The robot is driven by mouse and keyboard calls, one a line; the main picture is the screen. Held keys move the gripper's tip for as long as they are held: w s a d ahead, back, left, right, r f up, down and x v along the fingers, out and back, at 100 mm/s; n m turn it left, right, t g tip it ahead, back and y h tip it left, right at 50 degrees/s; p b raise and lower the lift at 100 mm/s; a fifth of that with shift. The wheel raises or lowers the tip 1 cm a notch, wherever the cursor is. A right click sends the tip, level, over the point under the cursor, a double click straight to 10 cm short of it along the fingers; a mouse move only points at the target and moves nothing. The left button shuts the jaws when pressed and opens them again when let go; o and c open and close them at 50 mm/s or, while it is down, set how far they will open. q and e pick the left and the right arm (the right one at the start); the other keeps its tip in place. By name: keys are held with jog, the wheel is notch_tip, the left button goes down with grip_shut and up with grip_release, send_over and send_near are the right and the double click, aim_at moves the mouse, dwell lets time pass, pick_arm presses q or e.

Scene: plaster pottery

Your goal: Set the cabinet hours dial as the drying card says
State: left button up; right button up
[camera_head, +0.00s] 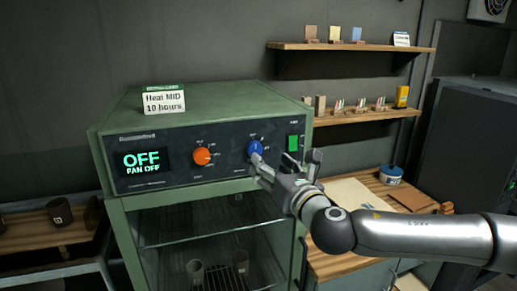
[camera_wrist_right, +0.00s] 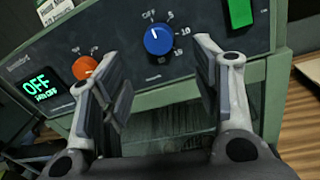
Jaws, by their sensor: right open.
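The drying card (camera_head: 164,101) stands on top of the green cabinet (camera_head: 215,98) and reads "Heat MID 10 hours". The blue dial (camera_head: 255,149) is on the cabinet's dark front panel. In the right wrist view the blue dial (camera_wrist_right: 158,40) has marks OFF, 5, 10 and 15 around it; its white pointer seems to lie toward OFF. My right gripper (camera_head: 286,165) is open and empty in front of the panel. In the wrist view the dial shows between its spread fingers, and no contact is visible. My left gripper is out of view.
An orange dial (camera_head: 202,156) sits left of the blue one, and a green switch (camera_head: 293,145) to its right. The display (camera_head: 141,162) reads "OFF, FAN OFF". Below is a glass door (camera_head: 205,235) with dark cups behind it. Shelves (camera_head: 350,47) hang at the back right.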

aim_at(256, 151)
jog(key=p+x, duration=0.3)
jog(key=x, duration=0.5)
jog(key=c, duration=1)
jog(key=shift+c, duration=0.2)
